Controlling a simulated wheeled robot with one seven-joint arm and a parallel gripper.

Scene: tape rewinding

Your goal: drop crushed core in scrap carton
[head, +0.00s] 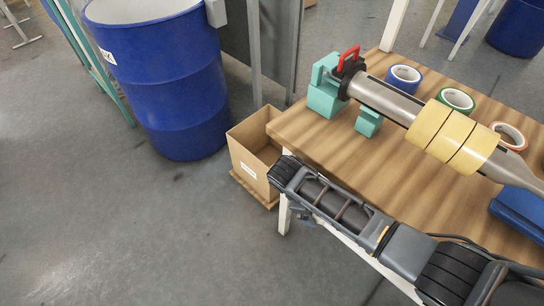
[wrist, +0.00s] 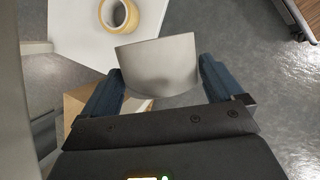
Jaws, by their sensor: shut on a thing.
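In the wrist view a pale grey core piece (wrist: 158,70) sits between the two dark blue fingers of my gripper (wrist: 162,68), which is shut on it. The scrap carton (head: 243,163) is an open brown cardboard box with a white label, on the floor by the table's left end. In the head view my arm reaches over the table edge and its end is beside the carton's right side. The core and fingertips are hidden there. In the wrist view brown cardboard (wrist: 73,101) shows below and behind the left finger.
A wooden table (head: 300,126) bears a steel shaft (head: 383,97) with yellow tape rolls (head: 450,134), plus blue (head: 403,77), green and red rolls. A large blue drum (head: 170,90) stands behind the carton. The wrist view shows a yellow roll (wrist: 118,27) on white. Floor at left is clear.

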